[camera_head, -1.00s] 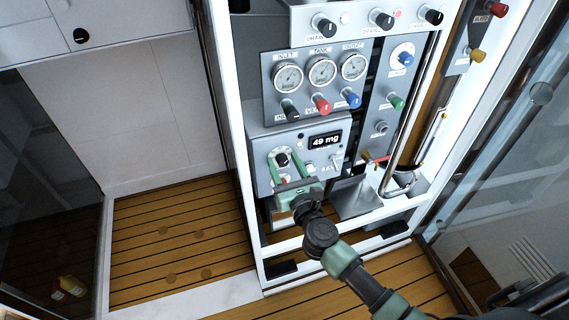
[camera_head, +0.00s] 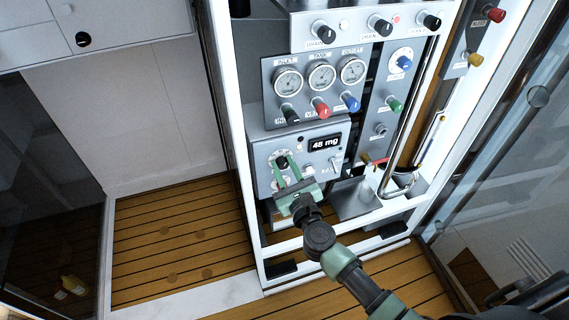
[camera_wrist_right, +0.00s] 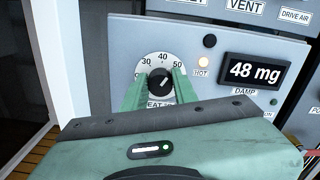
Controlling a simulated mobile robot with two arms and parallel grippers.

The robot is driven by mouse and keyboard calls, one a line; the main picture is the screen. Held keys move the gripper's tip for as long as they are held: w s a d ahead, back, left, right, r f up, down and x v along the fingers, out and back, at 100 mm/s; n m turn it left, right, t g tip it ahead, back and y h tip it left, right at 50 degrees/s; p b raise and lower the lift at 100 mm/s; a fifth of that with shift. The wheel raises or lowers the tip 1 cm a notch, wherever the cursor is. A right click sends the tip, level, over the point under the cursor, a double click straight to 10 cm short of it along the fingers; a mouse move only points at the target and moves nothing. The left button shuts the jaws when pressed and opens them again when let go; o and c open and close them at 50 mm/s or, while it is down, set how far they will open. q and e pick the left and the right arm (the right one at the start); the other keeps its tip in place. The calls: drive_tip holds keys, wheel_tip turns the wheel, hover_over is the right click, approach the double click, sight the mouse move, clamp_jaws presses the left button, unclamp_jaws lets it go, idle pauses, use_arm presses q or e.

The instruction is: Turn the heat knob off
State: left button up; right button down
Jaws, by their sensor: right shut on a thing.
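The heat knob (camera_wrist_right: 160,82) is a black round knob on a white dial marked 30, 40 and 50, with a partly covered label below it. In the head view the knob (camera_head: 281,161) sits at the left of the grey lower box. My right gripper (camera_head: 284,168) reaches it from below, and its green fingers are shut on the knob. In the wrist view the fingers of the right gripper (camera_wrist_right: 158,86) stand on both sides of the knob. The display (camera_wrist_right: 254,72) reads 48 mg. My left gripper is not in view.
Above the box are gauges (camera_head: 321,75) and a row of coloured knobs (camera_head: 320,107). A toggle switch (camera_head: 336,163) is to the right of the dial. A HOT lamp (camera_wrist_right: 203,62) is lit. A metal pipe (camera_head: 405,110) and a tray (camera_head: 352,197) stand to the right.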

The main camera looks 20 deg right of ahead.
drive_tip(key=n+p, duration=0.1)
drive_tip(key=n, duration=0.2)
drive_tip(key=shift+n, duration=0.3)
drive_tip(key=n+p, duration=0.2)
drive_tip(key=n, duration=0.1)
drive_tip(key=shift+a+n, duration=0.1)
drive_tip(key=shift+n, duration=0.3)
drive_tip(key=n+p, duration=0.1)
drive_tip(key=n, duration=0.2)
drive_tip(key=shift+f+n, duration=0.1)
drive_tip(key=shift+n, duration=0.2)
drive_tip(key=n+p, duration=0.1)
drive_tip(key=n, duration=0.2)
drive_tip(key=shift+n, duration=0.3)
drive_tip(key=n+p, duration=0.2)
drive_tip(key=n, duration=0.2)
drive_tip(key=shift+f+n, duration=0.1)
drive_tip(key=shift+n, duration=0.2)
drive_tip(key=shift+f+n+p, duration=0.1)
drive_tip(key=shift+n+p, duration=0.45)
drive_tip(key=shift+n, duration=1.65)
drive_tip(key=c, duration=1.1)
unclamp_jaws()
